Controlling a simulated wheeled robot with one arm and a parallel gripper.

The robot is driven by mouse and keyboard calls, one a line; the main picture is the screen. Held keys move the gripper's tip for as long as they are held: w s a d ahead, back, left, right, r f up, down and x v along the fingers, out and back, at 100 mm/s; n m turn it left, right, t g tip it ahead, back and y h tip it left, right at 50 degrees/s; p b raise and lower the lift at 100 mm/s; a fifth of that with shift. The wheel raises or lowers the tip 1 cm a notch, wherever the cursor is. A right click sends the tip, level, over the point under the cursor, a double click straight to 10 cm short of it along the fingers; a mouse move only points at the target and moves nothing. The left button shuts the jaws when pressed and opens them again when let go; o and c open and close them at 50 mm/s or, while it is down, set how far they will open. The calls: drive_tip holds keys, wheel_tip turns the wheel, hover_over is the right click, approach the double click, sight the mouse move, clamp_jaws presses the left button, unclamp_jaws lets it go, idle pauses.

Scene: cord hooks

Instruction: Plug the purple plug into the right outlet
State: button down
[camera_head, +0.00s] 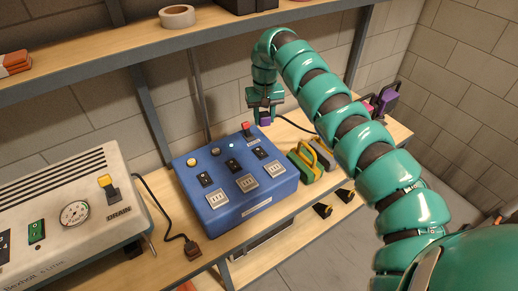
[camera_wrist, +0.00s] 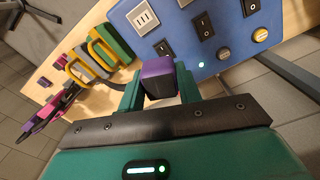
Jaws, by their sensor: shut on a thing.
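My gripper (camera_head: 265,112) is shut on the purple plug (camera_head: 265,121). In the wrist view the plug (camera_wrist: 158,72) sits between the two green fingers, purple on top with a dark body. The blue outlet box (camera_head: 237,180) stands on the bench with three pale outlets in a slanting row. The right outlet (camera_head: 273,169) is empty; it also shows in the wrist view (camera_wrist: 143,18). In the head view the plug is beyond the box's far right corner, apart from the outlet. Its prongs are hidden. A dark cord runs right from the plug.
Green and yellow handled items (camera_head: 309,160) lie right of the box. A cream machine (camera_head: 65,215) and a loose brown plug (camera_head: 193,250) are to the left. A shelf (camera_head: 130,47) runs above.

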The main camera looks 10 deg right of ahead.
drive_tip(key=shift+w+n+p, duration=0.2)
drive_tip(key=shift+n+p, duration=0.7)
drive_tip(key=shift+p, duration=0.05)
drive_tip(key=n+p, duration=0.2)
drive_tip(key=f+n+p, duration=0.1)
drive_tip(key=shift+w+d, duration=0.15)
drive_tip(key=shift+w, duration=0.1)
drive_tip(key=s+d+f+n+p, duration=0.3)
drive_tip(key=s+f+n+p, duration=0.2)
drive_tip(key=f+n+p, duration=0.6)
drive_tip(key=n, duration=0.6)
drive_tip(key=shift+f, duration=0.15)
drive_tip(key=shift+f+b, duration=2.3)
drive_tip(key=shift+f, duration=0.45)
